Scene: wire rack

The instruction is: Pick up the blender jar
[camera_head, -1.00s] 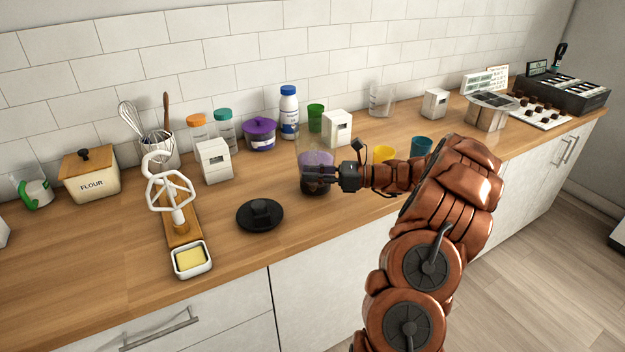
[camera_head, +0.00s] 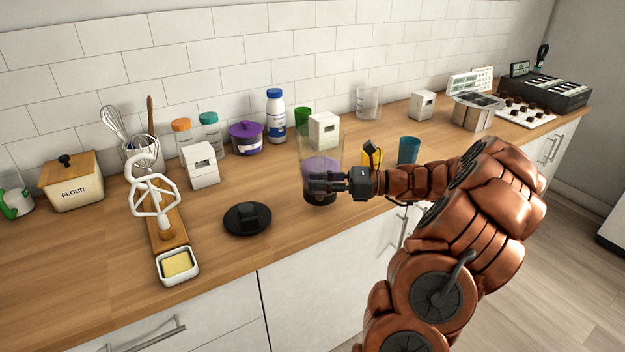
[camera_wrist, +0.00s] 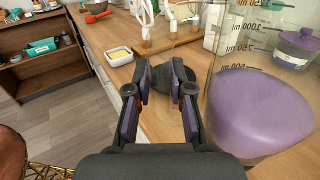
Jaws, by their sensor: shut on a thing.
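The blender jar (camera_head: 324,164) is clear, with purple content and a dark base. It is upright near the front edge of the wooden counter. My gripper (camera_head: 322,182) reaches it from the right in the head view and is shut on it. In the wrist view, the jar (camera_wrist: 258,112) fills the right side, with measuring marks above the purple content. The fingers (camera_wrist: 160,82) are beside its body; the gripped part is not clear there. I cannot tell whether the base touches the counter.
A black lid (camera_head: 247,218) lies left of the jar. A butter dish (camera_head: 177,265) and whisk stand (camera_head: 154,205) are left. Counter between jar and lid is clear.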

